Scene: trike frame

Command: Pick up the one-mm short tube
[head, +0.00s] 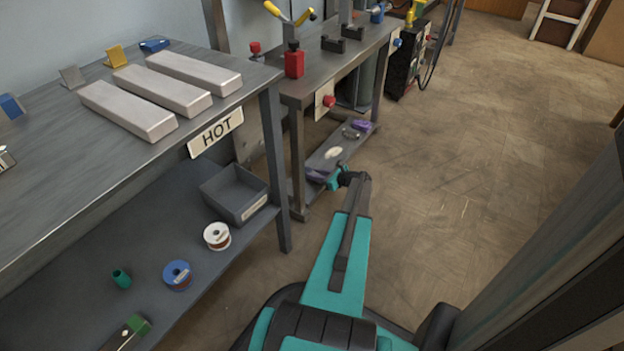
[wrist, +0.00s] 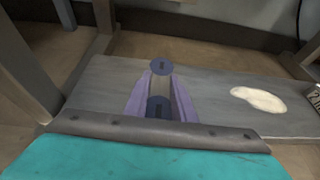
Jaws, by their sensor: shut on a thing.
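My gripper (head: 338,178) reaches down to this cradle and is shut on the tube. Its teal and grey body fills the bottom of the wrist view. The fingers' exact contact is hard to make out, and I cannot tell whether the tube is clear of the cradle.
A white patch (wrist: 258,99) lies on the shelf right of the cradle. A second purple piece (head: 361,124) and a grey ring (head: 350,133) are farther along. Bench legs (head: 298,155) stand close to the left of my arm. The floor (head: 450,190) to the right is clear.

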